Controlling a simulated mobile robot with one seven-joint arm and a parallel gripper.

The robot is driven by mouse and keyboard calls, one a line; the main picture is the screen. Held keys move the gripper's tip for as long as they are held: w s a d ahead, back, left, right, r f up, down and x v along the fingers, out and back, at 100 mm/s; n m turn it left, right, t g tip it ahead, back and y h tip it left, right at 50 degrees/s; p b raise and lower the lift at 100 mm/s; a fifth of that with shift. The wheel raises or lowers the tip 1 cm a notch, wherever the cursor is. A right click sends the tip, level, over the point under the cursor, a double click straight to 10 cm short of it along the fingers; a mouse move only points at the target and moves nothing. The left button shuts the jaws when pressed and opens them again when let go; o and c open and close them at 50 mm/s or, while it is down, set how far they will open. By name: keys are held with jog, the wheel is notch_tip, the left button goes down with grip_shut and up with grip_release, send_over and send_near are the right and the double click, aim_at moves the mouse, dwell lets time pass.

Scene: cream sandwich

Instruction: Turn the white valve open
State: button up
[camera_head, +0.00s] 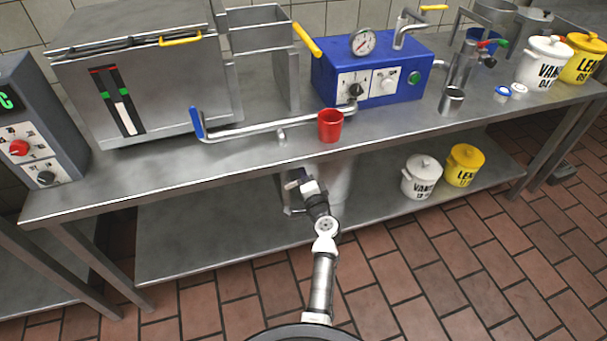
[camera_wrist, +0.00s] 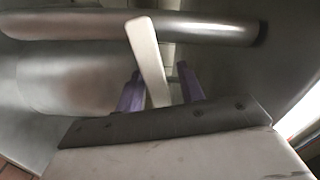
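The white valve handle (camera_wrist: 148,60) shows in the wrist view as a flat pale lever. It slants down from a grey horizontal pipe and reaches between my gripper's two purple fingers. My gripper (camera_wrist: 160,90) is open, with one finger on each side of the lever. A gap shows between the lever and the right finger; I cannot tell whether the left finger touches it. In the head view, my gripper (camera_head: 298,184) is just below the counter's front edge, and I cannot make out the white handle clearly there.
The steel counter (camera_head: 240,165) overhangs my gripper, with a lower shelf (camera_head: 215,235) beneath. White (camera_head: 421,178) and yellow (camera_head: 464,166) lidded buckets stand on the lower shelf at right.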

grip_shut()
